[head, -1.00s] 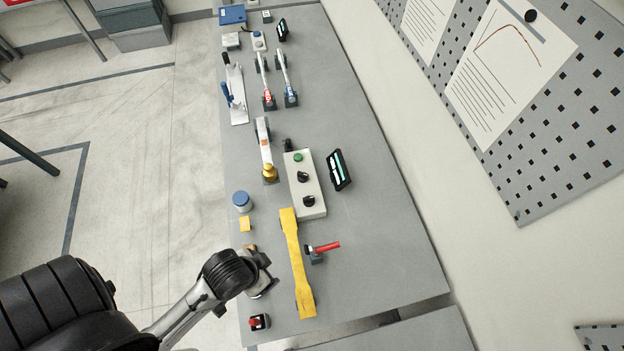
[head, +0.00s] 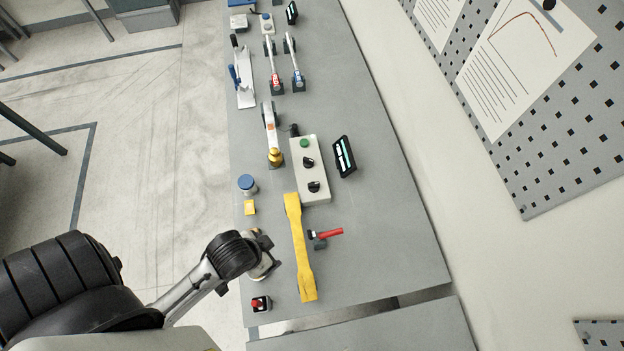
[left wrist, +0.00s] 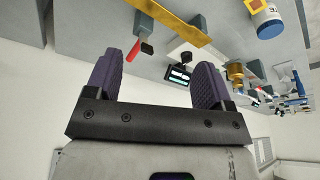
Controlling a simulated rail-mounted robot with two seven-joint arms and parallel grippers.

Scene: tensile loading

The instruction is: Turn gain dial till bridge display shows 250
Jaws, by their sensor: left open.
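A pale control box (head: 322,172) has a green button and two black dials, the upper dial (head: 308,162) and the lower dial (head: 314,187). I cannot tell which is the gain dial. A dark display (head: 344,157) with pale lit rows stands right of the box; its digits are too small to read. The display also shows lit in the left wrist view (left wrist: 178,76), between the fingers. My left gripper (left wrist: 157,75) is open and empty. In the head view it is at the table's left edge, left of the yellow bar and apart from the box. My right gripper is not in view.
A yellow dumbbell-shaped bar (head: 299,248) and a red-handled tool (head: 328,233) lie between my left gripper and the open table at right. A blue-lidded jar (head: 247,185), a yellow block (head: 250,207) and a red button (head: 261,303) are along the left edge.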

